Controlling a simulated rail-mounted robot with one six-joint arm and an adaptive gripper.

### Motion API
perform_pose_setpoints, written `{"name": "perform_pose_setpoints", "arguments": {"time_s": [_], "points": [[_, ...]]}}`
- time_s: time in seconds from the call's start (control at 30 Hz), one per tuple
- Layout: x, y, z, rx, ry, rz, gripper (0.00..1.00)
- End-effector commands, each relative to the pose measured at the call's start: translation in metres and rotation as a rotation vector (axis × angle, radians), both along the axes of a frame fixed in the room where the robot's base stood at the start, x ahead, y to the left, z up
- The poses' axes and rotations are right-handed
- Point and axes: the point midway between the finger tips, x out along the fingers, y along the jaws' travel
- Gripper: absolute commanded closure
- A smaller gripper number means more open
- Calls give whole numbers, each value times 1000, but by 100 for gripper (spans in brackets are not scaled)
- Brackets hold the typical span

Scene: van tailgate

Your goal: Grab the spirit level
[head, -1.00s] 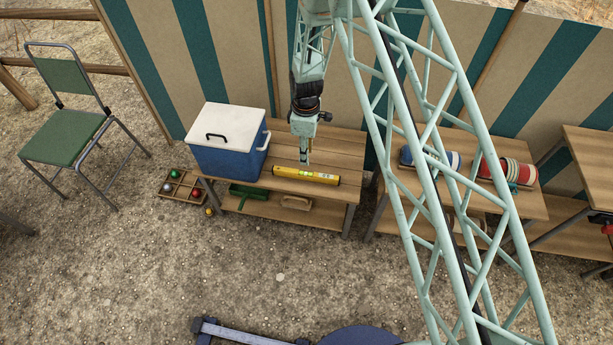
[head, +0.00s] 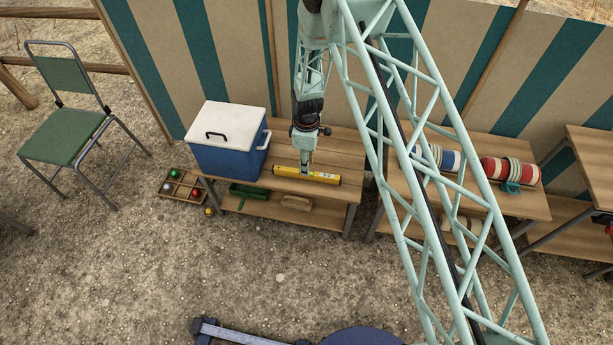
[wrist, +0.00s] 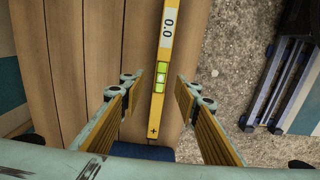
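The yellow spirit level (head: 290,172) lies flat near the front edge of the wooden bench, right of the cooler. My gripper (head: 306,169) is over it in the head view, its tips hiding part of its middle. In the wrist view the level (wrist: 159,97) runs lengthwise between the fingers, with a green vial and a "0.0" display. My gripper (wrist: 159,84) is open there, with a gap between the level and each finger. Whether the tips are down at bench height is hard to tell.
A blue cooler with a white lid (head: 228,140) stands left on the bench (head: 340,152). A green item (head: 248,191) and a wooden item (head: 297,202) lie on the shelf below. Red and blue rolls (head: 509,171) lie on the bench to the right.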

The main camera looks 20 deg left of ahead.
Motion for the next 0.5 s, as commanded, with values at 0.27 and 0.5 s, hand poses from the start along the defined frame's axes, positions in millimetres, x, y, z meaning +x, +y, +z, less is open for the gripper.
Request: {"name": "perform_pose_setpoints", "arguments": {"time_s": [0.27, 0.5], "points": [[1, 0, -10, 1, -2, 0, 70], [1, 0, -10, 1, -1, 0, 70]]}}
